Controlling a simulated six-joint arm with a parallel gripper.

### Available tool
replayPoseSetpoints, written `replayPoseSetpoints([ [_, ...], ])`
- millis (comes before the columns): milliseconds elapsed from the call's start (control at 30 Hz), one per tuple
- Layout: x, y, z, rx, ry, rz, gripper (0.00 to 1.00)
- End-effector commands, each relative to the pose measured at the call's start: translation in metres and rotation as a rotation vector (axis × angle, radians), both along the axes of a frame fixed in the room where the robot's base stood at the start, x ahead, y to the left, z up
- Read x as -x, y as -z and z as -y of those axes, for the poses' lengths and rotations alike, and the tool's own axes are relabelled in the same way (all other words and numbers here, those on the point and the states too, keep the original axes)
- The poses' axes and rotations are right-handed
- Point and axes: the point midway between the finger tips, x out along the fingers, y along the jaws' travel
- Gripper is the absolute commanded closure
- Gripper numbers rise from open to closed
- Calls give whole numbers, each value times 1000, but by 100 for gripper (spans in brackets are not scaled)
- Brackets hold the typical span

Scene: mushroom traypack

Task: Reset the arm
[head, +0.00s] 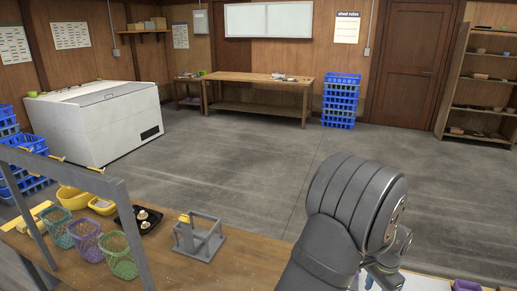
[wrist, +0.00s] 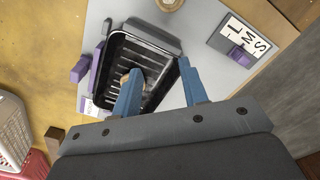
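My gripper (wrist: 158,68) shows two blue fingers spread wide apart in the wrist view, with nothing held between them. It is above a black ribbed tray (wrist: 118,38) on a pale grey board (wrist: 215,80). A small tan-brown thing, perhaps a mushroom, shows at the left fingertip and is partly hidden by it. In the head view my dark grey arm rises at the lower right and hides most of the gripper and the board.
Purple blocks (wrist: 80,68) flank the tray on its left. A card marked L M S (wrist: 243,36) lies to its right. In the head view, coloured baskets (head: 118,262), a black tray with mushrooms (head: 126,217) and a grey stand (head: 201,240) occupy the bench's left.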

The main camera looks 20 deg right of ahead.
Motion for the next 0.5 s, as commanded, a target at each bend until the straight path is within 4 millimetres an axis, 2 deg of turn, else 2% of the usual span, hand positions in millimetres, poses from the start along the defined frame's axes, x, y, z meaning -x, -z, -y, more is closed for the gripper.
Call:
replayPoseSetpoints([
  [100, -22, 14, 1, -2, -4, -1, 60],
  [300, -50, 30, 5, -1, -3, 0, 60],
  [500, -57, 46, 5, -1, 0, 0, 60],
])
